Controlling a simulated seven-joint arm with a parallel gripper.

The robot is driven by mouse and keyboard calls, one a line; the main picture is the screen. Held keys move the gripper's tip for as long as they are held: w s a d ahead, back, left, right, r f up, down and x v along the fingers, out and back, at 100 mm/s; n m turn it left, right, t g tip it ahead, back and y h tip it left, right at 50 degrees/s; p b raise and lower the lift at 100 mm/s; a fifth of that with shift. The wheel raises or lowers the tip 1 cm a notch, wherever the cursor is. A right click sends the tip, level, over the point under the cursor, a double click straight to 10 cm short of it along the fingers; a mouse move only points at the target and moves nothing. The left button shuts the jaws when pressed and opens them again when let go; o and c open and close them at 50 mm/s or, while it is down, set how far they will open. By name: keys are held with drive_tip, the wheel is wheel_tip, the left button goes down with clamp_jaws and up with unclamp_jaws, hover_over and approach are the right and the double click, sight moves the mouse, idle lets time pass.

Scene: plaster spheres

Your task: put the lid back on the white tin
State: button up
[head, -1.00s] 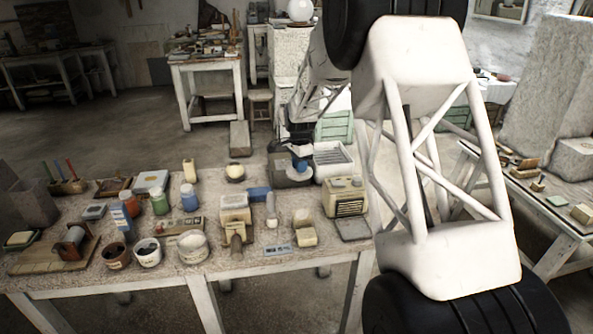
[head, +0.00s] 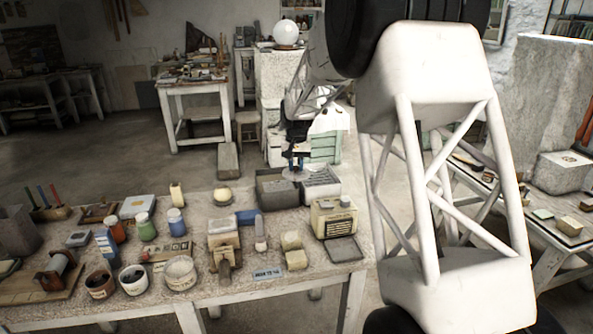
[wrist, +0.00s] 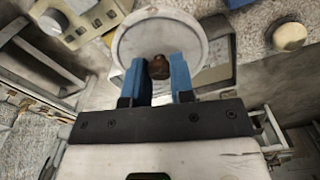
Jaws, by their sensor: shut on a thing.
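My gripper (wrist: 159,78) has blue fingers on either side of the brown knob of a round, pale lid (wrist: 135,42), and is shut on it. In the head view my gripper (head: 297,163) holds the lid (head: 293,174) level, in the air above the two trays at the table's back edge. An open, round white tin (head: 181,285) stands near the table's front edge, to the left of and nearer than my gripper. It is not clearly seen in the wrist view.
A dark tray (head: 265,200) and a pale tray (head: 321,190) lie below my gripper. A white pot with dark contents (head: 132,285) and a brown pot (head: 99,290) flank the tin's left. Bottles (head: 177,226) stand behind.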

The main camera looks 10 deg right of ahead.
drive_tip(key=s+a+f+n, duration=0.1)
drive_tip(key=s+a+f, duration=0.2)
drive_tip(key=a, duration=1)
drive_tip(key=s+a+f+n, duration=0.1)
drive_tip(key=s+a+f, duration=0.2)
drive_tip(key=s+a, duration=0.6)
drive_tip(key=s+a+f+n, duration=0.1)
drive_tip(key=s+a+f, duration=0.2)
drive_tip(key=a, duration=1.5)
drive_tip(key=shift+s, duration=1.75)
drive_tip(key=shift+f, duration=0.15)
drive_tip(key=shift+f, duration=2.95)
drive_tip(key=shift+f, duration=0.2)
